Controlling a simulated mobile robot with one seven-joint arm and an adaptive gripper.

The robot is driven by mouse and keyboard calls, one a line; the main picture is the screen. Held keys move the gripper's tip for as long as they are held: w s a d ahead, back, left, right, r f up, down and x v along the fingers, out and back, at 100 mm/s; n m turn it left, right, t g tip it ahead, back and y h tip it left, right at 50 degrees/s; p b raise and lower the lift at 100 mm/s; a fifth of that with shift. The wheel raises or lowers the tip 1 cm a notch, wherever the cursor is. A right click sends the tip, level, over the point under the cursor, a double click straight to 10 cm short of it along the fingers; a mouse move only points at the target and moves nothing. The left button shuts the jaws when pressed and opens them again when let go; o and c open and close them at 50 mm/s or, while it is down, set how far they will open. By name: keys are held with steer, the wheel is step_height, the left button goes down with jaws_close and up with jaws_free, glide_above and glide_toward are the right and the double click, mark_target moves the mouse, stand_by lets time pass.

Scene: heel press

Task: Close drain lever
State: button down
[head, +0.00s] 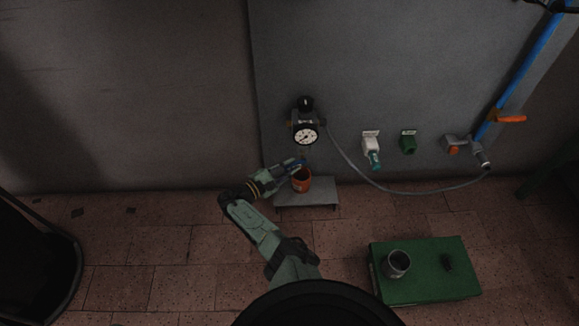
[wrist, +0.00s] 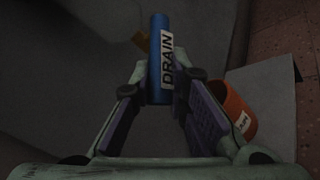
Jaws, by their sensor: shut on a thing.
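The drain lever is a blue bar with a white DRAIN label (wrist: 168,60) in the wrist view. It runs up and down that picture. My gripper (wrist: 162,92) is shut on the lever's near end, with a finger on each side. In the head view my gripper (head: 288,168) is at the wall below the round gauge, and a bit of the blue lever (head: 299,161) shows at its tip. The lever's pivot is hard to make out in the dark.
An orange cup (head: 302,184) stands on a small grey shelf (head: 320,192) just below my gripper; it also shows in the wrist view (wrist: 236,108). The gauge (head: 305,134) and a grey hose (head: 365,178) are close by. A green box (head: 430,285) lies at lower right.

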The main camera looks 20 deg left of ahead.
steer(key=shift+r+p, duration=0.15)
steer(key=shift+p, duration=0.15)
steer(key=r+g+p, duration=0.1)
steer(key=p, duration=0.1)
steer(key=m+y+p, duration=0.1)
steer(key=p, duration=0.1)
steer(key=shift+s+a+r+m+g+y+p, duration=0.1)
steer(key=shift+a+r+m+g+y+p, duration=0.2)
steer(key=shift+r+g+p, duration=0.1)
steer(key=y+p, duration=0.1)
steer(key=m+g+y+p, duration=0.1)
steer(key=p, duration=0.1)
steer(key=shift+r+p, duration=0.3)
steer(key=c, duration=1.6)
jaws_free()
steer(key=shift+o, duration=0.2)
